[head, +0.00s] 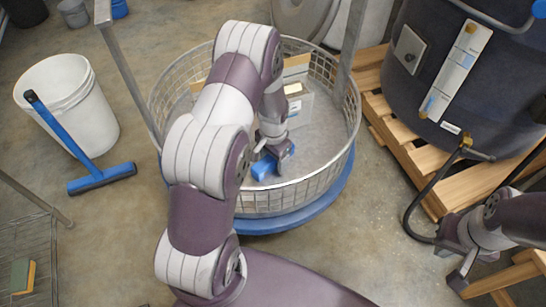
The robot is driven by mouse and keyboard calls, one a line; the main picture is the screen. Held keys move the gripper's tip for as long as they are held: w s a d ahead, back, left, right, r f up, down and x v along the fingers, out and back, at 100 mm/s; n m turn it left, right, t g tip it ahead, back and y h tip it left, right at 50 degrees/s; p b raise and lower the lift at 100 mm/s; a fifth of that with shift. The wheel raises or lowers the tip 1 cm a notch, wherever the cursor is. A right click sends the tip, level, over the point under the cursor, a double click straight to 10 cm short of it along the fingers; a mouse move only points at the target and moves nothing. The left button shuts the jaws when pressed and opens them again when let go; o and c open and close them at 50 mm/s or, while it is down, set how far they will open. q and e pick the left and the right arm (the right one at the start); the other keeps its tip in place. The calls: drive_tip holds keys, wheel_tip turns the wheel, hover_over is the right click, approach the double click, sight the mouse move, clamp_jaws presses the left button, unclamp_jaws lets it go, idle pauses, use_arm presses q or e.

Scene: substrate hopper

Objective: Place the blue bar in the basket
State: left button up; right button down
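The blue bar (264,168) is inside the round wire basket (310,192), near its front wall. My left arm reaches over the basket rim, and my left gripper (274,152) is down inside, right at the bar. Its fingers partly cover the bar, and I cannot tell whether they are closed on it or apart around it. My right gripper (455,266) is at the lower right, outside the basket, open and empty.
The basket stands on a blue round base (292,222) and also holds a pale box (298,104). A white bucket (70,105) and blue squeegee (100,178) are left. A dark hopper (455,75) on a wooden pallet (400,140) is right, with a hose.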

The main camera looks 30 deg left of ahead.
use_arm(q)
wheel_tip(320, 180, up, 12)
drive_tip(key=r+p, duration=0.1)
drive_tip(key=p, duration=0.6)
drive_tip(key=s+d+r+n, duration=0.1)
drive_tip(key=s+d+r, duration=0.3)
drive_tip(key=s+r, duration=0.2)
drive_tip(key=s+d+r+n+t, duration=0.1)
drive_tip(key=s+d+r+n, duration=0.1)
drive_tip(key=s+r, duration=0.3)
drive_tip(key=shift+s+d+r, duration=0.4)
drive_tip(key=shift+s+d, duration=0.45)
drive_tip(key=shift+s, duration=0.35)
wheel_tip(320, 180, up, 39)
drive_tip(key=p, duration=3.9)
